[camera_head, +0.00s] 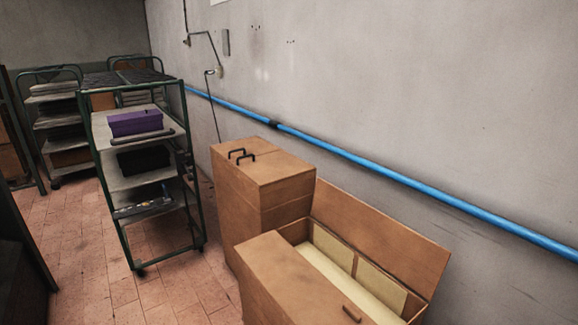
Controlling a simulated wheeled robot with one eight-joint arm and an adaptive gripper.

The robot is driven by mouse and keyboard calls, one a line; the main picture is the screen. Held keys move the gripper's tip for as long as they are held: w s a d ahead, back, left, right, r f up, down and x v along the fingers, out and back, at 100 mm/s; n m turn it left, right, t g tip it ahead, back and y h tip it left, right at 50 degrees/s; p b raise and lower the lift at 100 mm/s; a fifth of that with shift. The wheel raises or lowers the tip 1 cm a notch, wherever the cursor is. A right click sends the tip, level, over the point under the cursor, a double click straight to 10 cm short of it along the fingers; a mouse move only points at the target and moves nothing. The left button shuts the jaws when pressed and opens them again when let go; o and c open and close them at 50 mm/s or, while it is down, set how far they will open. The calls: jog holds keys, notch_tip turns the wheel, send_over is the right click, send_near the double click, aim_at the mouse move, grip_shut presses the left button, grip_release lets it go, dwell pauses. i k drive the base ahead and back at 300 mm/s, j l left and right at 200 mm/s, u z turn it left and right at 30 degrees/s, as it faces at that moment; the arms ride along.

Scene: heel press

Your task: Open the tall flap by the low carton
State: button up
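Two brown wooden-looking boxes stand by the wall. The nearer box (290,280) is partly open. One brown flap (385,240) stands raised and leans back toward the wall. Pale yellow panels (345,262) show inside. A flat brown top part with a small brown grip (352,313) covers its near side. The lower part of this box is cut off by the frame. I cannot tell which piece is the low carton. My gripper is not in view.
A green-framed shelf cart (150,165) holds a purple box (135,122) and dark items. More racks (62,125) stand behind it. A blue pipe (380,174) runs along the grey wall. Tiled floor (85,250) is clear at the left. A dark object (20,260) fills the left edge.

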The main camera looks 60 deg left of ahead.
aim_at(264, 170)
jog(key=u, duration=2.15)
jog(key=i+j, duration=0.4)
jog(key=i, duration=0.2)
jog(key=i+j, duration=0.45)
jog(key=i, duration=0.15)
jog(key=i+j+z, duration=0.2)
jog(key=i+j, duration=0.45)
jog(key=i+j+z, duration=0.2)
jog(key=i+j, duration=0.4)
jog(key=j, duration=0.15)
jog(key=i+u, duration=0.25)
jog(key=k+l, duration=0.05)
